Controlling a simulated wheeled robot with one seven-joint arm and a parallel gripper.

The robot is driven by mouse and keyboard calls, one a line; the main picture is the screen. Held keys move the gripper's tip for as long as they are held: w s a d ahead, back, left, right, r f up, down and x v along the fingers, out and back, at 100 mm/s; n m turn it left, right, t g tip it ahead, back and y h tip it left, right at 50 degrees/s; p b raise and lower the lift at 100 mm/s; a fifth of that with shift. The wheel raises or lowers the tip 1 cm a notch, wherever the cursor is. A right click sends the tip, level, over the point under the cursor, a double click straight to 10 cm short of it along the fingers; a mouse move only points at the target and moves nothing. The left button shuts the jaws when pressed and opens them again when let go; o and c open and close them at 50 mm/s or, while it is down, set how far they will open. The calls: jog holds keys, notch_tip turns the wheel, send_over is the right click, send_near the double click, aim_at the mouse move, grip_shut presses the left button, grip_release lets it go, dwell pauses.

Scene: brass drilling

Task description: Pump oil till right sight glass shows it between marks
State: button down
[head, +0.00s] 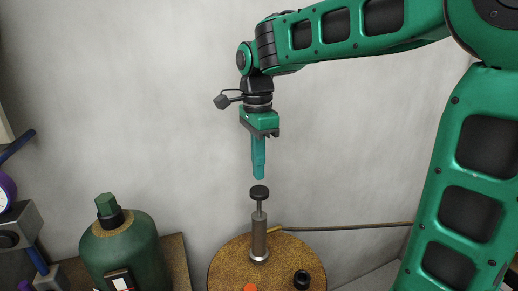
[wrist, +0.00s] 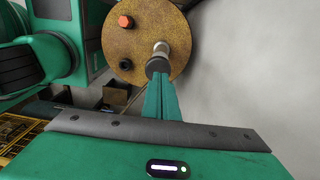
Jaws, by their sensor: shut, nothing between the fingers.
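An oil pump with a black knob (head: 259,192) on a grey stem stands upright on a round brass-coloured disc (head: 228,270). I cannot tell any oil level or marks.
An orange hex cap (wrist: 125,21) and a black cap (wrist: 125,64) sit on the disc beside the pump. A thin pipe (head: 350,227) runs right from the pump. Blue-handled grey fittings (head: 22,225) and a purple gauge (head: 5,190) stand at the far left.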

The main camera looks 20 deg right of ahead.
aim_at(259, 189)
jog(key=shift+f, duration=1.65)
notch_tip(259, 189, down, 5)
jog(key=shift+s+r, duration=0.1)
jog(key=shift+r, duration=0.05)
jog(key=shift+f, duration=0.25)
jog(key=shift+s, duration=0.1)
jog(key=shift+r, duration=0.45)
notch_tip(259, 189, up, 14)
jog(key=w, duration=0.1)
jog(key=shift+f, duration=0.25)
